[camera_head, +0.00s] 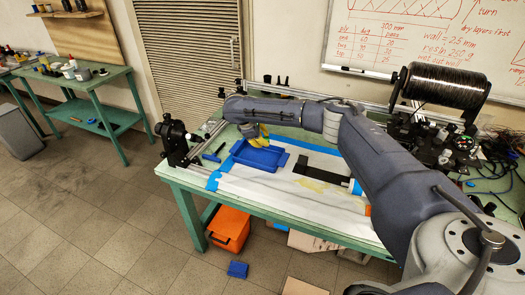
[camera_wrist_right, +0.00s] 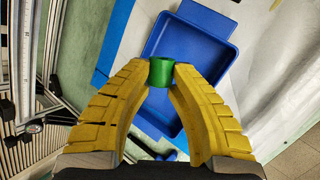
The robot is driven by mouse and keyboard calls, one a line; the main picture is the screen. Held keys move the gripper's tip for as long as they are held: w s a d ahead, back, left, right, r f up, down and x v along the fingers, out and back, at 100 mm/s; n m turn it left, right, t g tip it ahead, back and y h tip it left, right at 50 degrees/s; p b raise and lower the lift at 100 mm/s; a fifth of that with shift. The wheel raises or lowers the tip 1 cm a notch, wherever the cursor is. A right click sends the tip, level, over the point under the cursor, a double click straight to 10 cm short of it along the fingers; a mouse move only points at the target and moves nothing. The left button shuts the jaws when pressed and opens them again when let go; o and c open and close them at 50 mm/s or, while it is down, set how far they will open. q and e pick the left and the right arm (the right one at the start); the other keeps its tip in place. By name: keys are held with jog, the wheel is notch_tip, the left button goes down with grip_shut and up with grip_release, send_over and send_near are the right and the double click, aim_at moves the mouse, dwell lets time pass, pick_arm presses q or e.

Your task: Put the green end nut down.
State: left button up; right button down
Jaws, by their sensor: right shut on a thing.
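The green end nut (camera_wrist_right: 160,72) shows in the right wrist view as a short green cylinder, held between the tips of two yellow fingers. My right gripper (camera_wrist_right: 161,75) is shut on it. In the head view the yellow fingers of my right gripper (camera_head: 257,137) are over the back left part of the blue tray (camera_head: 262,168); the nut cannot be made out there. The tray also shows in the right wrist view (camera_wrist_right: 195,40), behind the nut, and what I see of its floor is empty. My left gripper is not in view.
The tray is on the green workbench (camera_head: 182,179), near blue tape and white paper. A dark strip (camera_head: 322,171) lies to the right. A black fixture (camera_head: 175,140) stands at the left corner. A black tow spool (camera_head: 444,86) is at the back right. An orange bin (camera_head: 228,229) sits below.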

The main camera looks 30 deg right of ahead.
jog(key=shift+f, duration=2.85)
jog(key=shift+f, duration=0.6)
jog(key=c, duration=1.2)
grip_release()
jog(key=shift+c, duration=0.2)
jog(key=shift+r, duration=0.15)
